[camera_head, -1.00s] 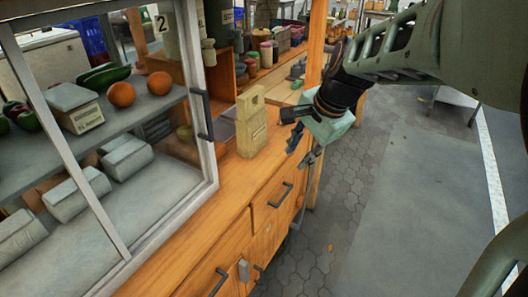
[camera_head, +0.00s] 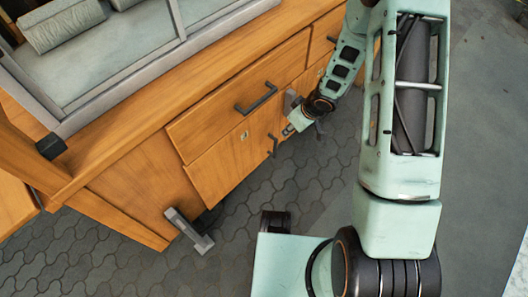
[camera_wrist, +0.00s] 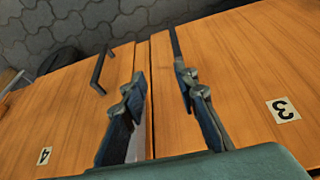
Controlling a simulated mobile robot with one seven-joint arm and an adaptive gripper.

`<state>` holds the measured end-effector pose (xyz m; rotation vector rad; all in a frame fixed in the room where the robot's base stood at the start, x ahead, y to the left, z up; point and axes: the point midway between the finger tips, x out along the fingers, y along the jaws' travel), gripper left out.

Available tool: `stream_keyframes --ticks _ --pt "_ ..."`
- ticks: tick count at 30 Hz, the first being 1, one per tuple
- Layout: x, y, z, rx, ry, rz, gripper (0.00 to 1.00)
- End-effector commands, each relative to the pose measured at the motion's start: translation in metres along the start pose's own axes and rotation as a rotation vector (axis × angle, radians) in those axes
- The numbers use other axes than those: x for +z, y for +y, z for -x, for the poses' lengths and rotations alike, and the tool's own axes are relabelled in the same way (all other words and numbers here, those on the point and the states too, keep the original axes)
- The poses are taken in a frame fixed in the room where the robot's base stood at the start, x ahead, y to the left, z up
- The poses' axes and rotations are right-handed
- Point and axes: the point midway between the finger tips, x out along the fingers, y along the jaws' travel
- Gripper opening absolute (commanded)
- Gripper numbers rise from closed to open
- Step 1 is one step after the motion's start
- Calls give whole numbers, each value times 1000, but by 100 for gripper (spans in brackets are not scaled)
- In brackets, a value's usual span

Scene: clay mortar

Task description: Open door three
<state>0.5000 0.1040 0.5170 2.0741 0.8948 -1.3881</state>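Door three, a wooden cabinet door with a "3" label, fills the right of the wrist view (camera_wrist: 250,85). Its dark upright bar handle (camera_wrist: 175,42) is near the tip of my right-hand finger, and I cannot tell whether they touch. My gripper (camera_wrist: 160,80) is open, with its two fingers apart in front of the door edges. Door four (camera_wrist: 60,115), with its own dark handle (camera_wrist: 99,70), is at the left. In the head view, my gripper (camera_head: 297,122) is low at the cabinet front, partly hidden by my arm. A labelled lower door (camera_head: 235,150) there has an unreadable number.
Above the labelled door is a drawer (camera_head: 215,115) with a dark handle (camera_head: 257,97). A glass case (camera_head: 110,55) stands on the wooden counter (camera_head: 130,122). Grey paving (camera_head: 270,195) lies before the cabinet. A grey cabinet foot (camera_head: 190,230) sticks out at the lower left.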

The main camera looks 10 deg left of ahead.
Motion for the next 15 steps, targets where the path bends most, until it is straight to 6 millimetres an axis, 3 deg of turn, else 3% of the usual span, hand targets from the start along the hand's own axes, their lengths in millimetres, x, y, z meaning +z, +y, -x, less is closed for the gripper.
stream_keyframes --ticks 4,8,15 --pt "7 -19 -17 -58 18 48 28" --pt "7 -22 -31 -64 20 55 28" --pt "7 -24 -78 -62 17 54 28"
